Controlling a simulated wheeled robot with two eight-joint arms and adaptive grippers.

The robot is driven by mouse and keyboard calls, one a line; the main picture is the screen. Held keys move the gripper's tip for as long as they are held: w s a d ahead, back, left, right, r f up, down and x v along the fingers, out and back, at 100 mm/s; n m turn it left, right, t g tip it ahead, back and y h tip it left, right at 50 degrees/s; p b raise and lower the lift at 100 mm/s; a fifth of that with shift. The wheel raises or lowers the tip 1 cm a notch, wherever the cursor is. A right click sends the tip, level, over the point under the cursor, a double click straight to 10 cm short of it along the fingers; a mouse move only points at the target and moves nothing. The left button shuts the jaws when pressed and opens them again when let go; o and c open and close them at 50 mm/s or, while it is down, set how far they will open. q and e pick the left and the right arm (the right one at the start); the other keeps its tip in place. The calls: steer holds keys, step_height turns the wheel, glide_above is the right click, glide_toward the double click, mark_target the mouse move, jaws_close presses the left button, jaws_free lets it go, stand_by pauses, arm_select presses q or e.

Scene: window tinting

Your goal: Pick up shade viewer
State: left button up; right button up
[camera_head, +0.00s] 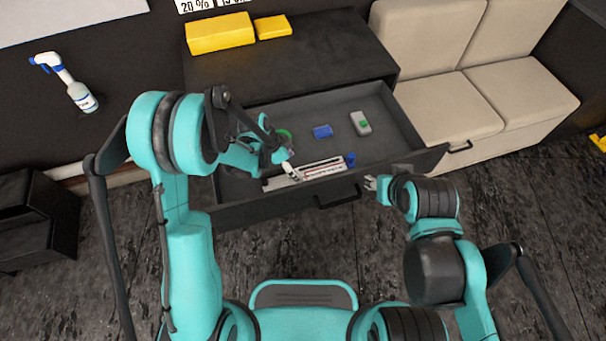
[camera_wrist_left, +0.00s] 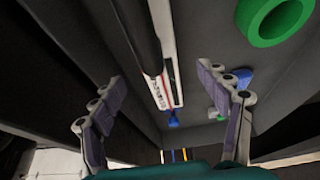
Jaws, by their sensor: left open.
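A long flat white strip with red lettering and a dark slot (camera_head: 325,168) lies in the open drawer, near its front wall; it looks like the shade viewer. It also shows in the left wrist view (camera_wrist_left: 158,88), between my spread fingers and beyond them. My left gripper (camera_head: 287,170) is open and empty over the strip's left end; its fingers also show in the left wrist view (camera_wrist_left: 162,80). Whether they touch the strip I cannot tell. My right gripper (camera_head: 371,183) is outside the drawer front, small in view, with its opening unclear.
The drawer (camera_head: 420,158) also holds a blue roll (camera_head: 322,131), a grey device with a green patch (camera_head: 361,123) and a green ring (camera_wrist_left: 275,20). Drawer walls stand close around my left gripper. Yellow boxes (camera_head: 220,33) lie on the cabinet top; beige seats (camera_head: 450,105) stand right.

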mark_target(301, 174)
arm_select(q)
steer(key=b+x, duration=0.1)
steer(key=x, duration=0.3)
steer(key=b+x, duration=0.2)
steer(key=x, duration=0.1)
steer(key=shift+s+d+f, duration=0.1)
steer(key=shift+s+f, duration=0.05)
steer(key=shift+f, duration=0.25)
steer(key=shift+r, duration=0.1)
steer(key=shift+c, duration=0.3)
steer(key=shift+r, duration=0.1)
steer(key=c, duration=1.7)
